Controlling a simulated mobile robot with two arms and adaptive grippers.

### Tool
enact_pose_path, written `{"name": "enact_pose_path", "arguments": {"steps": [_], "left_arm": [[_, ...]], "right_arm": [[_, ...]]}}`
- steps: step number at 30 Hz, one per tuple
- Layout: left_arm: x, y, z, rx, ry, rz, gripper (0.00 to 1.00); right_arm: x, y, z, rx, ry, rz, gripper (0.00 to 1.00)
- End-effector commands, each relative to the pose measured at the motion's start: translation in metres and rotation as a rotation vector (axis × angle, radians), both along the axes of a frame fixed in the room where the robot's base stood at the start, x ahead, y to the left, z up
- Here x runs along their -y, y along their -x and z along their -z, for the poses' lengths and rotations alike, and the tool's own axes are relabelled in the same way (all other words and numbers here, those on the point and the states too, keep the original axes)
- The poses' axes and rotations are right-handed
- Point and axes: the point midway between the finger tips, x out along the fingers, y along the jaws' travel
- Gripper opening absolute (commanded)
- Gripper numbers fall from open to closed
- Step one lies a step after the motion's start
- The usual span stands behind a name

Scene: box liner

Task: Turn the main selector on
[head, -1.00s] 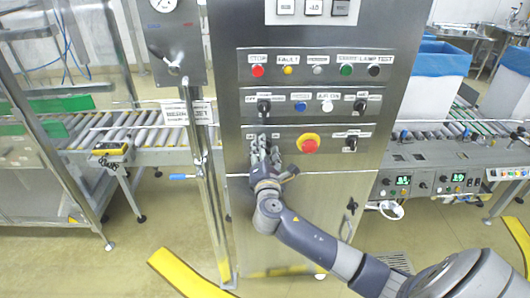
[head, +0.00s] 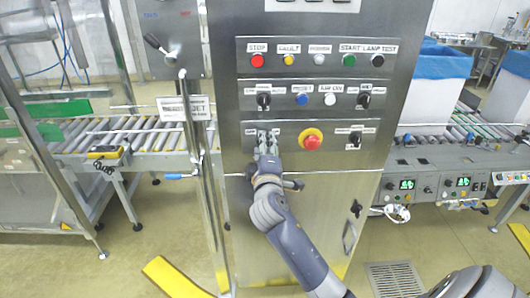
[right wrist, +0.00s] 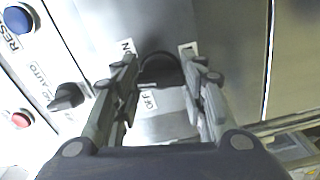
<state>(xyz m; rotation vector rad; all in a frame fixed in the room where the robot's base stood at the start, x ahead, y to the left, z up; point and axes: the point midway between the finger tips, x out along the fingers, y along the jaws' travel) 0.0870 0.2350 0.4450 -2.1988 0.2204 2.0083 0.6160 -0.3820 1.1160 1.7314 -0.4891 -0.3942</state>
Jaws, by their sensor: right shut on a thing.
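The main selector (right wrist: 160,66) is a dark round knob on a steel panel, between labels reading ON and OFF in the right wrist view. My right gripper (right wrist: 162,88) has one finger on each side of the knob and is shut on it. In the head view my right gripper (head: 266,140) is at the left end of the lowest control plate (head: 285,128), left of the red emergency button (head: 312,141) on its yellow ring. The gripper hides the selector there, and which way the knob points cannot be told. My left gripper is not in view.
Another black selector (head: 355,138) is at the plate's right end. Above is a row with black selectors and blue (head: 301,99) and white buttons, then the stop button (head: 257,60) row. A steel post (head: 197,180) stands left of the cabinet. Roller conveyors lie on both sides.

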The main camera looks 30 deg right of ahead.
Motion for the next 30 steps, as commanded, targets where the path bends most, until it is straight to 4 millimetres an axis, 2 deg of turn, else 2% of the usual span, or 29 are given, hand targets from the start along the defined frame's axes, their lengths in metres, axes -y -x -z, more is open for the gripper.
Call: {"name": "enact_pose_path", "arguments": {"steps": [3,15,30], "left_arm": [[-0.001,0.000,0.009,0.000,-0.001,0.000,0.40],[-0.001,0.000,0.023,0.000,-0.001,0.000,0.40],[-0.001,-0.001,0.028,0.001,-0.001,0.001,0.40]], "right_arm": [[0.000,0.000,0.004,0.057,-0.100,0.002,0.15],[0.000,0.000,0.004,0.224,-0.371,0.002,0.15],[-0.001,-0.001,0.003,0.304,-0.502,0.001,0.15]]}}
